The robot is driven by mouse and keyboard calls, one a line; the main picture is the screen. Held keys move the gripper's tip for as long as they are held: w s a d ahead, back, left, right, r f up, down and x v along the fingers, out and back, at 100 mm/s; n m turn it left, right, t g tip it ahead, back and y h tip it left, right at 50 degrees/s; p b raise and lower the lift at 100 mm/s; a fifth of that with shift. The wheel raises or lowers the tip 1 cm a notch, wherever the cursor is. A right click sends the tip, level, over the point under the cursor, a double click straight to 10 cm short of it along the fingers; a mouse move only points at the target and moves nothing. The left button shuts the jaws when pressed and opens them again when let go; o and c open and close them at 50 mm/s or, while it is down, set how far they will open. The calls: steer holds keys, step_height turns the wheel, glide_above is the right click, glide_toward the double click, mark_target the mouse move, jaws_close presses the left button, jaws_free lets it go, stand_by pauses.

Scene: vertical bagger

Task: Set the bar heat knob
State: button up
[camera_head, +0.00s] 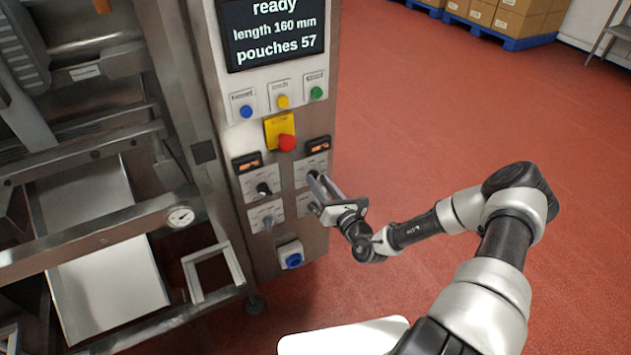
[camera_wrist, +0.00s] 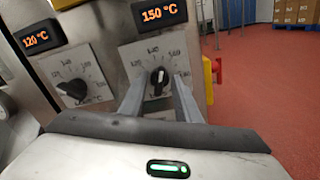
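Two dark dial knobs sit on the panel in the wrist view. The left knob (camera_wrist: 74,90) is under an orange display (camera_wrist: 38,37) reading 120 °C. The right knob (camera_wrist: 158,79) is under a display (camera_wrist: 160,14) reading 150 °C, with its white mark pointing about upward. I cannot read which dial is bar heat. My gripper (camera_wrist: 159,86) is open, its fingers on either side of the right knob with visible gaps. In the head view my gripper (camera_head: 314,180) is at the upper right dial plate and hides its knob. The upper left knob (camera_head: 263,188) is clear.
A red stop button (camera_head: 287,143) on yellow sticks out above the dials. Blue (camera_head: 246,111), yellow and green buttons are higher, under a screen (camera_head: 272,32) reading ready. Red floor at right is open.

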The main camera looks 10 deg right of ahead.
steer(key=shift+c, duration=0.5)
jaws_close()
steer(key=shift+a+r+n+p, duration=0.1)
steer(key=shift+r+n+p, duration=0.1)
steer(key=shift+n+p, duration=0.55)
steer(key=n+p, duration=0.1)
steer(key=n, duration=0.1)
steer(key=n+p, duration=0.2)
steer(key=n, duration=0.1)
steer(key=n+p, duration=0.1)
steer(key=n, duration=0.1)
steer(key=shift+s+a+f+n, duration=0.1)
steer(key=shift+a+f+n, duration=0.05)
steer(key=shift+f+n, duration=0.15)
steer(key=shift+o, duration=1.3)
jaws_free()
steer(key=shift+r, duration=0.1)
steer(key=shift+p, duration=0.3)
